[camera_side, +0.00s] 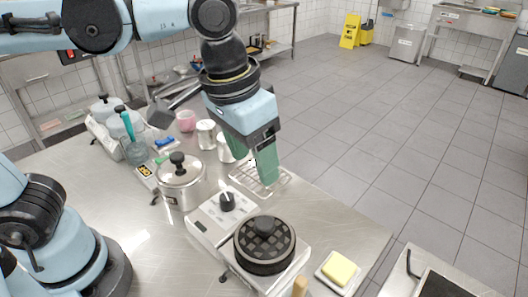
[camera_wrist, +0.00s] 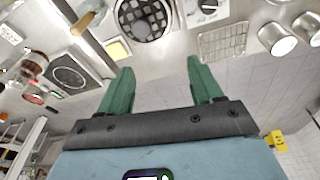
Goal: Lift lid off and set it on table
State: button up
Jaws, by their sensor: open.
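A silver pot (camera_side: 180,188) with a lid (camera_side: 179,168) and black knob stands on the steel table (camera_side: 130,215). A black round piece (camera_side: 265,246) with a grid-patterned top and a dark knob sits on a white hotplate (camera_side: 208,222); it also shows in the wrist view (camera_wrist: 145,18). I cannot tell whether this top is a separate lid. My gripper (camera_side: 265,184) hangs above the wire rack, behind the hotplate and right of the silver pot. Its green fingers (camera_wrist: 160,70) are apart with nothing between them.
A wire rack (camera_side: 284,178) lies below my gripper. Silver canisters (camera_side: 206,134) stand left of it. A yellow sponge (camera_side: 340,269) on a white dish lies right of the hotplate. A scale (camera_side: 145,171) and glass jug (camera_side: 134,150) are at the left. Bare table lies at the front left.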

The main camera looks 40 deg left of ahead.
jog(key=s+d+r, duration=0.1)
jog(key=d, duration=0.2)
send_over(265, 223)
jog(key=shift+g, duration=0.3)
notch_tip(265, 223, down, 6)
jog(key=shift+f, duration=2.95)
grip_shut()
